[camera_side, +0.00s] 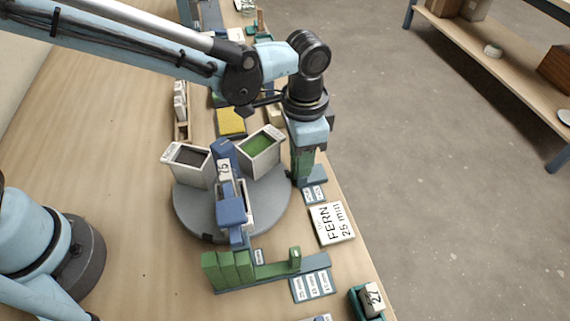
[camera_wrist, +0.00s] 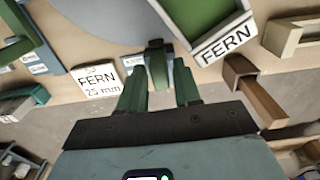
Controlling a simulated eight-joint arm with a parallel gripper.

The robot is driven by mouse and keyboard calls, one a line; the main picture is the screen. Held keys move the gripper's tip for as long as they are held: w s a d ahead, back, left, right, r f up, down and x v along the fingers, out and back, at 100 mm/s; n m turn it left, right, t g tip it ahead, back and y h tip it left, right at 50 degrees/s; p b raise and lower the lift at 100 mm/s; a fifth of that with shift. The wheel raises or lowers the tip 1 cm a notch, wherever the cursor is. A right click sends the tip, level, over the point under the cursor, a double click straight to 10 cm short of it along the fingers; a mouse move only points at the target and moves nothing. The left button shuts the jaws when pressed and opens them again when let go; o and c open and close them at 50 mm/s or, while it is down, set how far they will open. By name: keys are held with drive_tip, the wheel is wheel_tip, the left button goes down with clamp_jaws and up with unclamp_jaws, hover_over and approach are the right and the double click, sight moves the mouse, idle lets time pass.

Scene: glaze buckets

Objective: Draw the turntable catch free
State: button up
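The grey round turntable (camera_side: 190,215) carries several white buckets around a blue post (camera_side: 231,208). The bucket with green contents (camera_side: 262,146), labelled FERN, is on the side nearest my gripper and also shows in the wrist view (camera_wrist: 226,40). A bucket with dark brown contents (camera_side: 188,158) stands to the left. My gripper (camera_side: 306,172) points down at the turntable's right edge. In the wrist view its two green fingers (camera_wrist: 160,80) are apart, with a small dark grey-green upright piece, apparently the catch (camera_wrist: 157,62), between them. Whether either finger touches it cannot be told.
A FERN 25 mm card (camera_side: 332,223) lies right of the turntable. A yellow block (camera_side: 230,121) lies behind. The table's right edge is close to my gripper.

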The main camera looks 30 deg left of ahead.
clamp_jaws()
drive_tip(key=shift+w+d, duration=0.6)
drive_tip(key=shift+w, duration=0.05)
idle(0.4)
drive_tip(key=shift+o, duration=1.1)
unclamp_jaws()
wheel_tip(320, 180, up, 7)
